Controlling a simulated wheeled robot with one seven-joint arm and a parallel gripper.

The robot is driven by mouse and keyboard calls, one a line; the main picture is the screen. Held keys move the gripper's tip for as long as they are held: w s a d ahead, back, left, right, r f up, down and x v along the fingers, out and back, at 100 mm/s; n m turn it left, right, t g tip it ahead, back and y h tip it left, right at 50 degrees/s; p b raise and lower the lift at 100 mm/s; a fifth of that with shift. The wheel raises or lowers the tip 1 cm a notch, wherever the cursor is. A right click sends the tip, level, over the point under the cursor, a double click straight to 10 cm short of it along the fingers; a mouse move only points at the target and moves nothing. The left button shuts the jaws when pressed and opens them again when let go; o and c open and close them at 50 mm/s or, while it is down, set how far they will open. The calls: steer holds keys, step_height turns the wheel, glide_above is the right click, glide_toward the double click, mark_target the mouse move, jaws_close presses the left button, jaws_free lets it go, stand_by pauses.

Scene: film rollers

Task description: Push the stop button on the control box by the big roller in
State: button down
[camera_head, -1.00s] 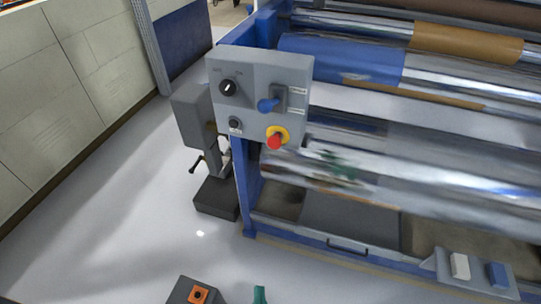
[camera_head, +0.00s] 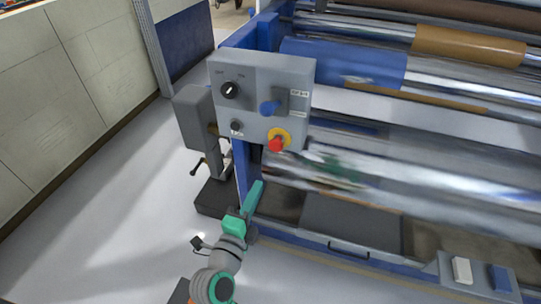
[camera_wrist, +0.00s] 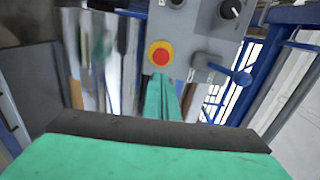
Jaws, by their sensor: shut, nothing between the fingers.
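The stop button is a red mushroom knob (camera_head: 276,145) on a yellow ring, at the lower right of the grey control box (camera_head: 250,72). The box stands at the left end of the big shiny roller (camera_head: 400,180). My gripper (camera_head: 257,186) is below the box in the head view, its green fingers pointing up, apart from the button. In the wrist view the red button (camera_wrist: 160,56) sits just above the shut fingertips (camera_wrist: 162,78) in the picture. No contact shows. The fingers are empty.
The box also carries a black dial (camera_head: 230,89), a blue lever (camera_head: 268,107) and a small black knob (camera_head: 236,126). A grey pedestal unit (camera_head: 196,120) stands left of the frame. A panel with white and blue switches (camera_head: 478,272) is at lower right. Floor on the left is clear.

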steer(key=shift+r, duration=0.15)
glide_toward(275, 148)
steer(key=x, duration=0.5)
steer(key=shift+w+a, duration=0.1)
steer(key=shift+w, duration=0.05)
steer(key=shift+w+d, duration=0.4)
steer(key=shift+w, duration=0.15)
steer(key=shift+a, duration=0.1)
